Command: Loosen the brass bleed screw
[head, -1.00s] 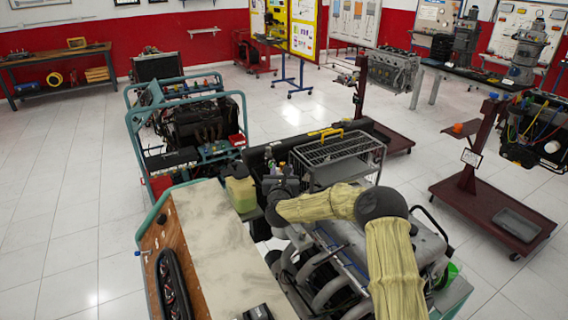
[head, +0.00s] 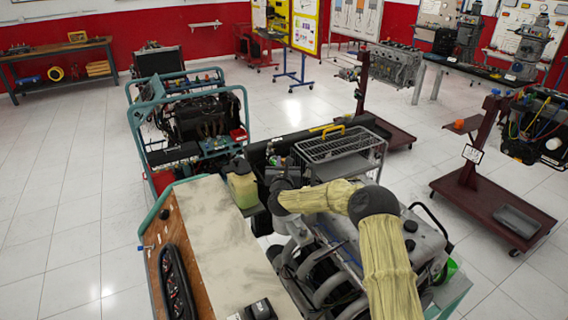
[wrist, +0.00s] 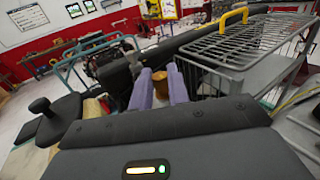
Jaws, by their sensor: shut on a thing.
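My gripper (wrist: 160,86) shows in the wrist view with its two purple fingers close together, one on each side of a small brass-brown piece. That piece looks like the brass bleed screw (wrist: 161,77), and the fingers are shut on it. Its lower part and thread are hidden by the fingers and the wrist housing. In the head view my gripper (head: 284,184) is at the far side of the nearest engine trainer (head: 330,250), beside the wire-topped grey frame. The screw is too small and covered to make out there.
The grey wire-topped frame (head: 333,142) with a yellow handle stands close to the right of my gripper. A yellowish fluid container (head: 242,188) is close on the left. Another trainer in a teal frame (head: 200,120) stands beyond. Open tiled floor lies at the left.

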